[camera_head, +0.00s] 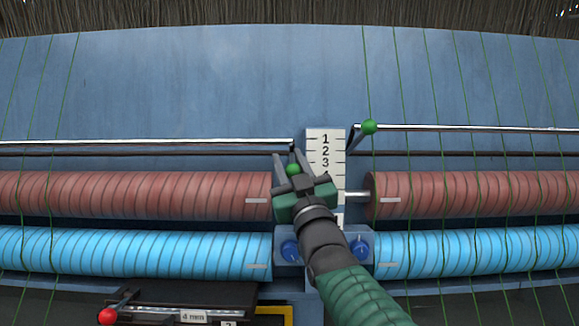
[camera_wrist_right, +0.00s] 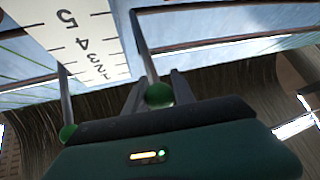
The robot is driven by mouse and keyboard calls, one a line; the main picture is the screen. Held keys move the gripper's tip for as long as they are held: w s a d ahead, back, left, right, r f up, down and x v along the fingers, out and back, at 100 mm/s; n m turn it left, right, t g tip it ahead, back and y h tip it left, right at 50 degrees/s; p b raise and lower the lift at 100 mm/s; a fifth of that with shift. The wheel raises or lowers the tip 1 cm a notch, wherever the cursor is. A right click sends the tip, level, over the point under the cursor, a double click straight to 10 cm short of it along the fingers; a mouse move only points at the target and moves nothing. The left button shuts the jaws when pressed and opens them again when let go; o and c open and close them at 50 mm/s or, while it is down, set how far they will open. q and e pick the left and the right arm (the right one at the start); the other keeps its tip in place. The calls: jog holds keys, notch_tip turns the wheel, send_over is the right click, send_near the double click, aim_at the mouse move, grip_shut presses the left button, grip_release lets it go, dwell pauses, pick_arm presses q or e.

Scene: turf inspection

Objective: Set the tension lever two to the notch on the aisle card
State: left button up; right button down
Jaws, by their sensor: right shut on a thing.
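My right gripper (camera_head: 291,161) is shut on the green knob (camera_head: 293,170) of the left tension lever, just left of the white number scale (camera_head: 326,143). The knob also shows between the fingers in the right wrist view (camera_wrist_right: 159,95). This lever hangs down from the end of its rod, with its knob near or below the 3 mark; the gripper hides the lower scale. The other lever's green knob (camera_head: 369,127) stands free and higher, right of the scale. I cannot read which lever is number two. No aisle card is recognisable. My left gripper is out of view.
Red rollers (camera_head: 140,195) and blue rollers (camera_head: 140,253) lie below the levers, crossed by thin green strands. A red knob (camera_head: 107,316) and a "4 mm" label (camera_head: 194,316) are at the lower left.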

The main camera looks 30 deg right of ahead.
jog(key=shift+s+r, duration=0.1)
jog(key=shift+r, duration=0.1)
jog(key=c, duration=1.5)
grip_release()
jog(key=o, duration=0.4)
jog(key=shift+o, duration=0.2)
jog(key=b+v, duration=1.1)
jog(key=v, duration=0.5)
jog(key=shift+f+b, duration=0.3)
jog(key=shift+b, duration=0.1)
jog(key=shift+s, duration=0.15)
